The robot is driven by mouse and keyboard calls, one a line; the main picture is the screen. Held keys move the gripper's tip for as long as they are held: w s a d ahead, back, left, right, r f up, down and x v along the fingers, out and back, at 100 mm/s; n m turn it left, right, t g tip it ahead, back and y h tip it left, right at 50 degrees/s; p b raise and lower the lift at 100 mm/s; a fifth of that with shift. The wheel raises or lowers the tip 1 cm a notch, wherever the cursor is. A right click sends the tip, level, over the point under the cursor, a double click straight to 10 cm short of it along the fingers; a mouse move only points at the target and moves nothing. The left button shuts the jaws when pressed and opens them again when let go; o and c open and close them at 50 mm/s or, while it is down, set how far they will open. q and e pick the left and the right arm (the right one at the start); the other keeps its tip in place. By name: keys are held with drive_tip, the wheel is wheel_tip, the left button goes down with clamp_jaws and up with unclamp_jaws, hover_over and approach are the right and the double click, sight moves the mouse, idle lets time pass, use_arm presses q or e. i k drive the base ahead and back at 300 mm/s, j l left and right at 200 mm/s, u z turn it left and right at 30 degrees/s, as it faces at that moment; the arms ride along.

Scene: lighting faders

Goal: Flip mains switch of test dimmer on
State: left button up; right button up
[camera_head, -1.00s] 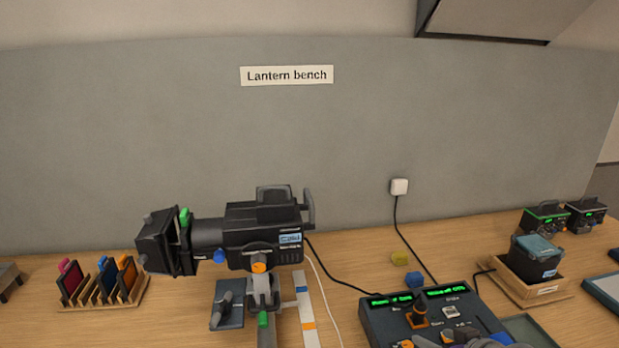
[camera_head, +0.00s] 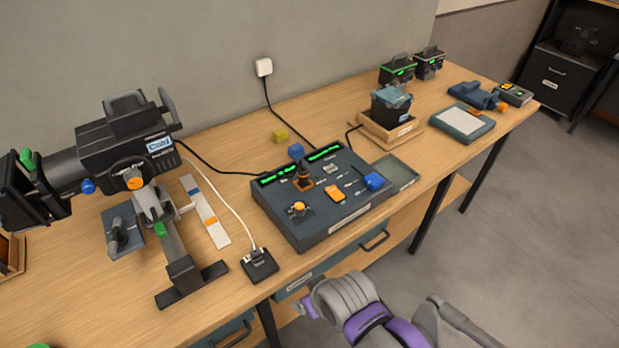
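A dark console (camera_head: 318,193) lies on the wooden bench, with two lit green displays along its back edge. An upright black lever on an orange base (camera_head: 303,180), an orange-topped knob (camera_head: 297,208), an orange piece (camera_head: 335,194) and a blue piece (camera_head: 374,181) are on its top. I cannot tell which of these, if any, is the mains switch, or its position. Parts of one of my arms, grey and purple, show at the bottom, in front of the bench. I cannot make out either gripper's fingers.
A large black lantern (camera_head: 120,150) on a stand is at the left. A small black box (camera_head: 258,265) with a white cable sits near the front edge. A wooden tray (camera_head: 391,133) holds a dark unit behind the console's right end. Open floor (camera_head: 530,230) lies right.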

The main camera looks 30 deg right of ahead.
sight(337, 195)
drive_tip(key=z, duration=1.35)
